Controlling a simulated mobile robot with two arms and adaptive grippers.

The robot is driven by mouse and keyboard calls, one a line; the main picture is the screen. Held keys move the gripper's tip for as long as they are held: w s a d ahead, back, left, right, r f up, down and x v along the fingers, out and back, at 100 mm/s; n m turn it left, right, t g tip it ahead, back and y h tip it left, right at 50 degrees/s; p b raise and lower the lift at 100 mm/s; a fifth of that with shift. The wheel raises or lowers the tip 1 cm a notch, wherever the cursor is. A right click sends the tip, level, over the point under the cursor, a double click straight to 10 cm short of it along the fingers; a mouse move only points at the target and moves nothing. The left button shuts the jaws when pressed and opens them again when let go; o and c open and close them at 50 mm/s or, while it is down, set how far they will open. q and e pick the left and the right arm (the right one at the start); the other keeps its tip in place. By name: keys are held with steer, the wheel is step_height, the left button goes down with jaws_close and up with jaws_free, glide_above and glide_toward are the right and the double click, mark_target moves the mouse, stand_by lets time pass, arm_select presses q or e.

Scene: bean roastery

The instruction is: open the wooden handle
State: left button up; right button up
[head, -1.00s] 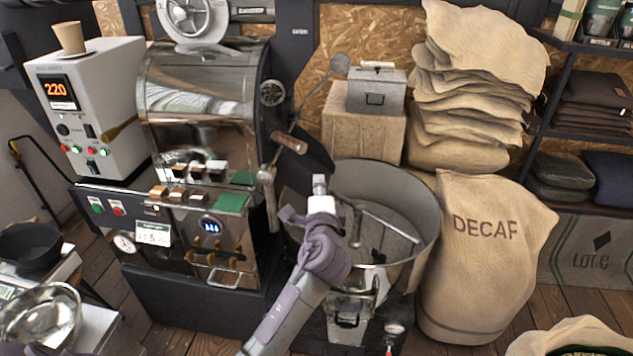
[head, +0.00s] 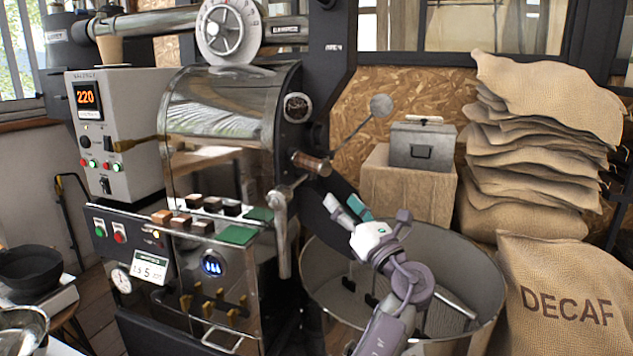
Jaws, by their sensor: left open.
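The wooden handle (head: 311,164) is a short brown cylinder on a metal lever at the front right of the coffee roaster (head: 222,110). The lever's far end carries a round grey weight (head: 381,105) up to the right. My left gripper (head: 344,206) is open and empty, its two fingers pointing up and left. In the picture it is below and right of the wooden handle, apart from it, above the cooling drum. My right gripper is not in view.
The round metal cooling drum (head: 478,262) stands under my left arm. A metal box (head: 421,146) on a crate (head: 408,188), stacked sacks (head: 525,160) and a DECAF sack (head: 565,300) stand right. A metal lever (head: 280,225) hangs below the wooden handle.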

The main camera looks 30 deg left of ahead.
mark_target(313, 166)
arm_select(q)
steer(key=x, duration=1.3)
steer(key=shift+a+r, duration=0.1)
steer(key=shift+a, duration=0.15)
jaws_close()
